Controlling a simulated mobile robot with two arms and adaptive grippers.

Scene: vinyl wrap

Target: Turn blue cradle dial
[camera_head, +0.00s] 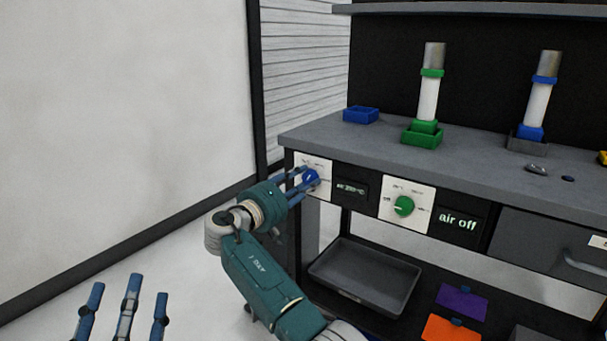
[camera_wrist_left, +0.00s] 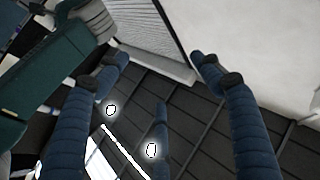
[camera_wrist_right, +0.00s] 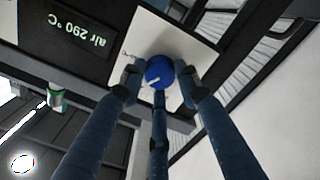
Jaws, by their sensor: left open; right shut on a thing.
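The blue dial (camera_head: 310,178) sits on a white plate (camera_head: 326,166) at the left end of the bench front. It also shows in the right wrist view (camera_wrist_right: 159,72), with a pale pointer mark toward its lower left. My right gripper (camera_head: 303,181) is shut on the blue dial, its fingers around the knob in the right wrist view (camera_wrist_right: 158,80). The display beside it reads "air 290 °C" in the right wrist view (camera_wrist_right: 68,30). My left gripper (camera_head: 125,305) is open and empty at the lower left of the head view, away from the bench.
A green dial (camera_head: 404,205) and an "air off" display (camera_head: 458,222) are further right on the bench front. A grey tray (camera_head: 362,278) lies below.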

